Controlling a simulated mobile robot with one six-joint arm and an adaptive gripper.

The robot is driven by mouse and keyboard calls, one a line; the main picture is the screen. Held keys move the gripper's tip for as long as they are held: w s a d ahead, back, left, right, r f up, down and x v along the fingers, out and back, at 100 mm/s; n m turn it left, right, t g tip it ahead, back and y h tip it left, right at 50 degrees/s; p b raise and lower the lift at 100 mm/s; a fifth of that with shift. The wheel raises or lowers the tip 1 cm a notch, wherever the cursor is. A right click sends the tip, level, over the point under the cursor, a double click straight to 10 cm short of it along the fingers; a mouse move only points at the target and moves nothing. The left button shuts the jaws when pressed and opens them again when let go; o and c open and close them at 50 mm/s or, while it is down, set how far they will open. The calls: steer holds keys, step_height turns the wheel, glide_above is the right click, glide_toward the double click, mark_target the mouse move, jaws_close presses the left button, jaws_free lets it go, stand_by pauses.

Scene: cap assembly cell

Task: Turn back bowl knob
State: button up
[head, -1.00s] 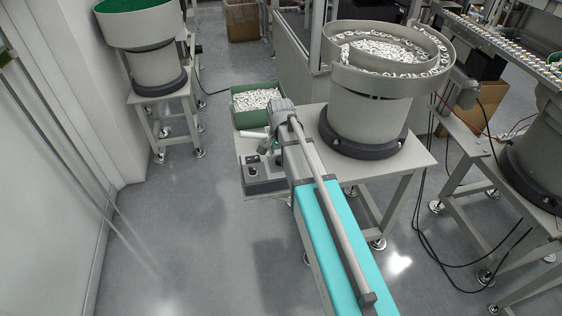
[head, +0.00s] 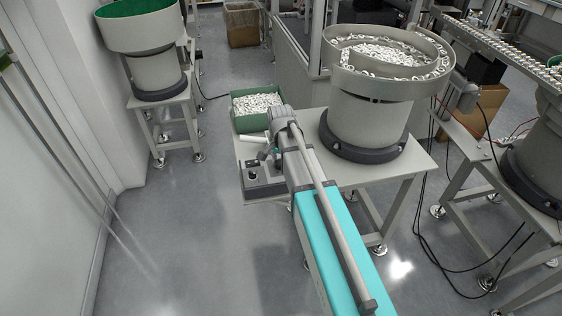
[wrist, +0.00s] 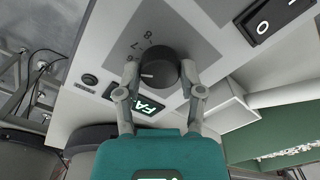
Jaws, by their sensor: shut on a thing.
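In the wrist view, the dark round knob (wrist: 160,68) stands on a grey panel with printed numbers beside it, 7 and 8 among them. A pale line on its face points left. My gripper (wrist: 159,72) has one finger on each side of the knob and is shut on it. In the head view, the control box (head: 262,188) sits on the stand's left end, beneath the end of my arm. The knob is hard to make out there. The bowl feeder (head: 368,118), filled with white parts, stands to the right of the box.
In the wrist view, a black rocker switch (wrist: 275,18), a small round button (wrist: 88,79) and a lit display (wrist: 148,104) surround the knob. A green bin (head: 237,122) of white parts is behind the control box. Another feeder (head: 155,72) stands left; floor between is clear.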

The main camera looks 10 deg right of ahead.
steer(key=shift+d, duration=0.15)
steer(key=shift+c, duration=0.4)
steer(key=shift+n, duration=0.4)
steer(key=n, duration=1)
steer(key=shift+n, duration=0.4)
steer(key=o, duration=1.2)
steer(key=shift+c, duration=0.2)
